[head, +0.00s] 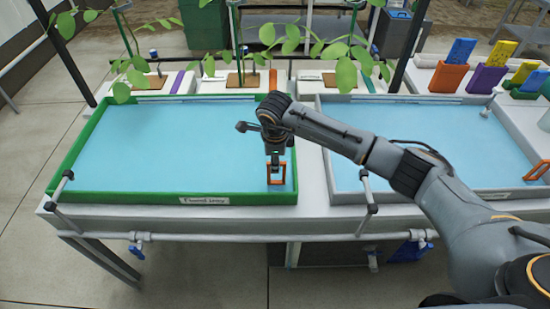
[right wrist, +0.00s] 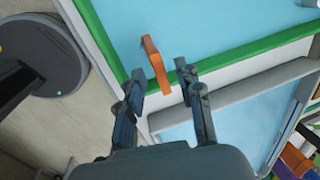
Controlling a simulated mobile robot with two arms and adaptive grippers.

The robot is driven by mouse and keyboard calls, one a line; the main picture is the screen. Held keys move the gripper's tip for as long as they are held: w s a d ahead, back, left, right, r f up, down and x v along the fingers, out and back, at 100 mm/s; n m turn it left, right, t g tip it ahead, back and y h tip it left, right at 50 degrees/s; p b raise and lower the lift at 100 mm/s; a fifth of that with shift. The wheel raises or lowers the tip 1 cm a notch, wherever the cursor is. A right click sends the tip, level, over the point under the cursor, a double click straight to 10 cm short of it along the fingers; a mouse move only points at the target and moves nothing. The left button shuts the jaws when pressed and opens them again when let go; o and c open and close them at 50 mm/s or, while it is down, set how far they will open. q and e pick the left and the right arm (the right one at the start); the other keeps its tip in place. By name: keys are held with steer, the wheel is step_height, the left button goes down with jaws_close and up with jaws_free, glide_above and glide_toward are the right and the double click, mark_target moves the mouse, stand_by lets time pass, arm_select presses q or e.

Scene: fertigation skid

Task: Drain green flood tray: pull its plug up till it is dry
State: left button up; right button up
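The green flood tray (head: 75,157) holds light blue liquid and has a white label on its front wall. An orange loop handle, the plug's (head: 284,181), stands in its front right corner, with its base hidden in the liquid. My right gripper (head: 275,157) points down just above this handle. In the right wrist view, the orange plug handle (right wrist: 152,52) shows between and beyond the spread fingers of my right gripper (right wrist: 160,72), with gaps on both sides. The fingers look open and not closed on it. My left gripper is not in view.
A grey tray (head: 347,187) with blue liquid and its own orange handle (head: 538,170) stands to the right. A pipe (head: 240,238) with blue valves runs below the front edge. Leafy plants (head: 345,72) hang over the back. Coloured blocks (head: 487,79) stand at back right.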

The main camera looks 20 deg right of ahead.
jaws_close()
step_height(320, 180, up, 4)
steer(key=shift+f+p, duration=0.2)
steer(key=shift+p, duration=0.1)
steer(key=shift+w, duration=0.15)
jaws_free()
steer(key=shift+s, duration=0.2)
